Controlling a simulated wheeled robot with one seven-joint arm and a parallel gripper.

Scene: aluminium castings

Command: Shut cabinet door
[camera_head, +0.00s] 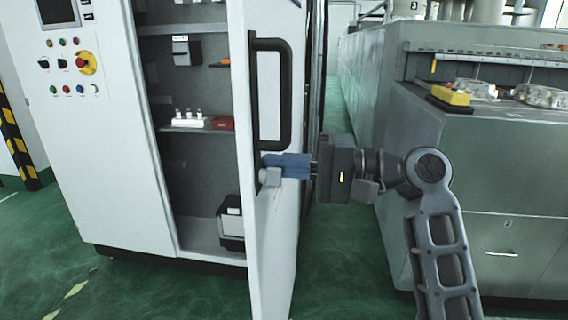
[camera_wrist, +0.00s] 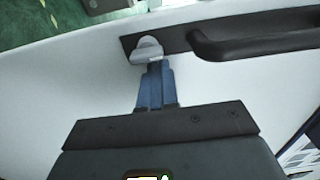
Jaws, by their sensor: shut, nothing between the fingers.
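The white cabinet door (camera_head: 275,225) stands open, swung out toward me, in the head view. It carries a black bar handle (camera_head: 285,95) on its outer face. My gripper (camera_head: 268,176) is shut and empty, with its fingertips at the door's outer face, just below the handle's lower end. In the wrist view the grey fingertips (camera_wrist: 148,48) lie over the dark handle plate (camera_wrist: 175,42), left of the handle bar (camera_wrist: 255,42). They look close to or touching the door; I cannot tell which. The cabinet body (camera_head: 105,150) is left of the door, its interior visible.
The cabinet shelves hold a black box (camera_head: 231,225), white pieces (camera_head: 187,119) and a red item (camera_head: 222,123). A grey metal bench (camera_head: 475,190) with a yellow block (camera_head: 450,95) and castings stands at right. Green floor (camera_head: 140,285) is clear in front of the cabinet.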

